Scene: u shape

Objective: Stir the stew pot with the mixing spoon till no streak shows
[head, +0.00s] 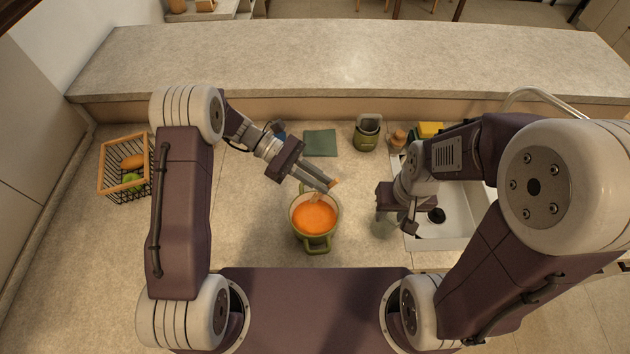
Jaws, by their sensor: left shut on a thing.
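The green stew pot (316,243) stands on the counter in front of me, full of orange stew (314,218). The stew's surface looks mostly even orange, with a paler patch near the far rim by the spoon. My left gripper (327,184) is above the far rim of the pot, shut on the mixing spoon (336,183). Only the spoon's light wooden end shows clearly; its lower part is hidden by the fingers or the stew. My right gripper (392,218) is right of the pot by the sink edge, apart from it; its jaw opening is unclear.
A wire basket (112,190) with produce stands at far left. A green cloth (320,143), a dark green canister (366,135) and a yellow sponge-like block (430,129) lie at the back. The sink (452,225) is at right. Counter left of the pot is clear.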

